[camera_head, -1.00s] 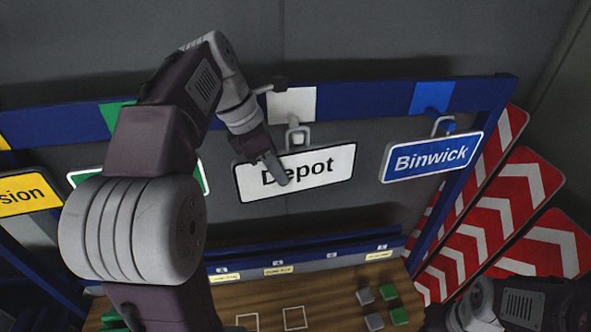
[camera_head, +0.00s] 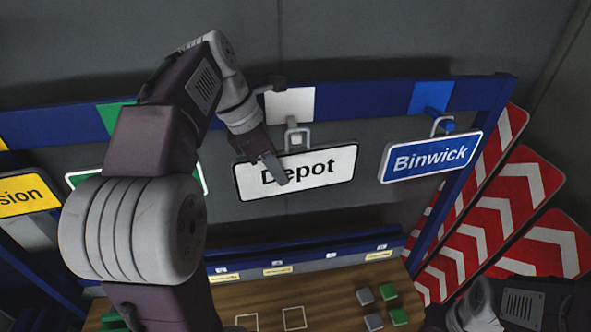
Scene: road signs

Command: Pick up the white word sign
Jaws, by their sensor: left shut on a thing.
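The white word sign (camera_head: 325,171) reads "Depot" in black and has a black border. It is at the middle of the head view, hanging by its grey loop (camera_head: 298,138) below a white square on the blue rail. My left gripper (camera_head: 272,170) is at the sign's left part, shut on it, with a finger across its face covering part of the first letters. The finger behind the sign is hidden. My right arm shows at the lower right corner, but its gripper is not in view.
A blue "Binwick" sign (camera_head: 431,157) hangs close on the right. A green-edged sign (camera_head: 83,178) is mostly hidden behind my left arm, and a yellow sign (camera_head: 28,193) hangs far left. Red-white chevron boards (camera_head: 480,220) lean at right. A wooden surface (camera_head: 334,309) with small blocks lies below.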

